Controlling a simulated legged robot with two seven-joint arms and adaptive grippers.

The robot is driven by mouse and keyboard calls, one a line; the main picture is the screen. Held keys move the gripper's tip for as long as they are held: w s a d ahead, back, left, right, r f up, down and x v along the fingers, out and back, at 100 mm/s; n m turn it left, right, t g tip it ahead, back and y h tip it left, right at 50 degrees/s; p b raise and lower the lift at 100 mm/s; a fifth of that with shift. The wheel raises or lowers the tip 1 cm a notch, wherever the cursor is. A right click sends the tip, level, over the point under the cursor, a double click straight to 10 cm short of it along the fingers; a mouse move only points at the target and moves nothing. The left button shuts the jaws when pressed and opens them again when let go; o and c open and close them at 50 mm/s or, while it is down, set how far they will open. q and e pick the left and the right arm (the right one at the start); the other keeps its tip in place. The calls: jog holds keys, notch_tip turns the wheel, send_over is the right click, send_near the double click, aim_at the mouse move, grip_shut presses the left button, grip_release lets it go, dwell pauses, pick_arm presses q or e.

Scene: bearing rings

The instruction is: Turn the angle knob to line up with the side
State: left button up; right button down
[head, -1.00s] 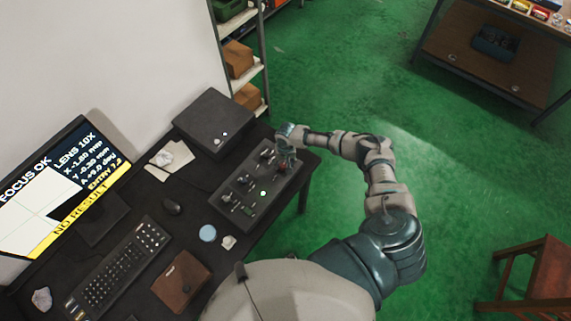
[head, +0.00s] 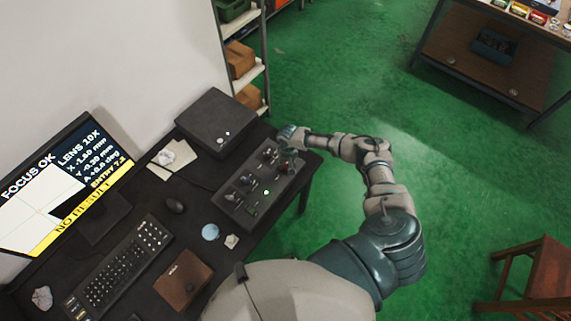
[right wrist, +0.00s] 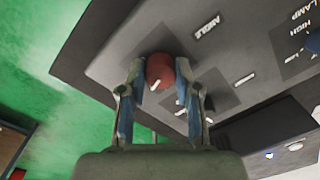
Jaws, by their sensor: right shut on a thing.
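My right gripper (right wrist: 160,75) is shut on the red angle knob (right wrist: 159,69), one finger on each side, beside the word ANGLE on the dark panel. In the head view the gripper (head: 287,152) is at the far right end of the control box (head: 283,188), with the knob (head: 286,166) partly covered. The monitor (head: 52,196) at left reads FOCUS OK, LENS 10X and NO RESULT; its small angle digits are hard to read. It shows a white shape with thin crossing lines, their alignment hard to judge. My left gripper is out of view.
Other knobs and switches crowd the control box, with a lit green button (head: 266,192). Green floor is open beyond the desk's right edge.

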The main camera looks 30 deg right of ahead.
jog(key=shift+s+a+n, duration=0.1)
jog(key=shift+n, duration=0.4)
jog(key=n, duration=0.3)
jog(key=shift+d+f+p, duration=0.15)
jog(key=shift+d+p, duration=0.15)
jog(key=shift+d, duration=0.05)
jog(key=shift+a+n, duration=0.2)
jog(key=shift+n, duration=1.2)
jog(key=shift+d, duration=0.1)
jog(key=c, duration=0.8)
grip_release()
